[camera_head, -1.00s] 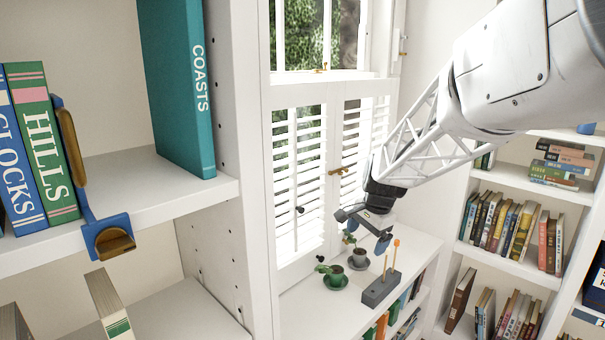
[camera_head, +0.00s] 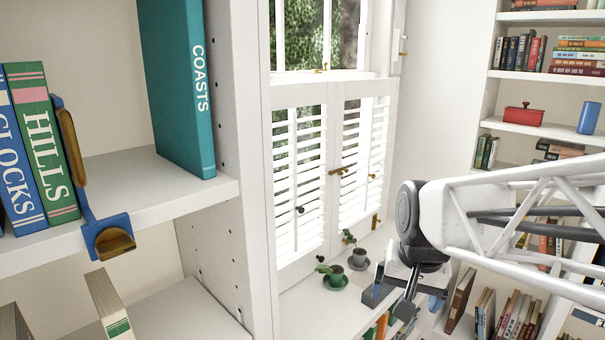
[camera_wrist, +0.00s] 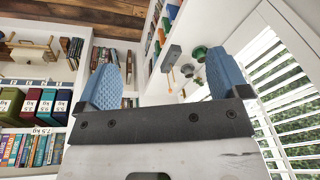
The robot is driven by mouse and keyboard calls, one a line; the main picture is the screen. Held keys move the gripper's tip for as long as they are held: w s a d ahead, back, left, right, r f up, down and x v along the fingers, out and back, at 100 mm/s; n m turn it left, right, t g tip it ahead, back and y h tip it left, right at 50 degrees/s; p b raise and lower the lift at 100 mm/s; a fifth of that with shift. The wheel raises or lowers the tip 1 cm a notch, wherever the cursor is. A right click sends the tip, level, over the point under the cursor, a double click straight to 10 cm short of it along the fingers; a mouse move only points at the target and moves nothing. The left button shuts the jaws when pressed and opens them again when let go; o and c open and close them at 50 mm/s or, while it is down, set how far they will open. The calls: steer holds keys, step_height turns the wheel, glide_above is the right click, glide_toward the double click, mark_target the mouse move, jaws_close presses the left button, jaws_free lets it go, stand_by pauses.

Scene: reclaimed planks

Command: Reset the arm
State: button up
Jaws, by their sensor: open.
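My gripper (camera_wrist: 163,84) is open and empty in the wrist view, with its two blue textured fingers wide apart. In the head view my gripper is at the lower right, in front of the low white bookcase (camera_head: 312,308) under the window; its fingertips are partly hidden by the wrist. My white lattice arm (camera_head: 520,215) comes in from the right edge.
A grey block (camera_head: 376,294) and potted plants on saucers (camera_head: 336,281) stand on the low bookcase, close to my gripper. Shuttered windows (camera_head: 300,170) are behind. At left, a white shelf holds the COASTS book (camera_head: 178,90), HILLS book (camera_head: 42,140) and a blue bookend (camera_head: 90,215).

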steer(key=s+f+n, duration=0.2)
steer(key=s+n, duration=0.1)
steer(key=s, duration=0.8)
steer(key=shift+d+h, duration=0.3)
steer(key=shift+d, duration=0.05)
steer(key=shift+w, duration=0.1)
steer(key=w+a+f+m+y, duration=0.2)
steer(key=w+m, duration=0.4)
steer(key=w, duration=1.2)
steer(key=w+a+f+m+y, duration=0.1)
steer(key=w+f+m+y, duration=0.35)
steer(key=w, duration=1.25)
steer(key=w+f+m, duration=0.7)
steer(key=w+f, duration=0.5)
steer(key=w, duration=0.2)
steer(key=w+d+f+m+t+h, duration=0.1)
steer(key=w+f+m, duration=0.6)
steer(key=w+f, duration=0.5)
steer(key=w, duration=0.2)
steer(key=shift+w+f, duration=0.15)
steer(key=shift+w, duration=0.15)
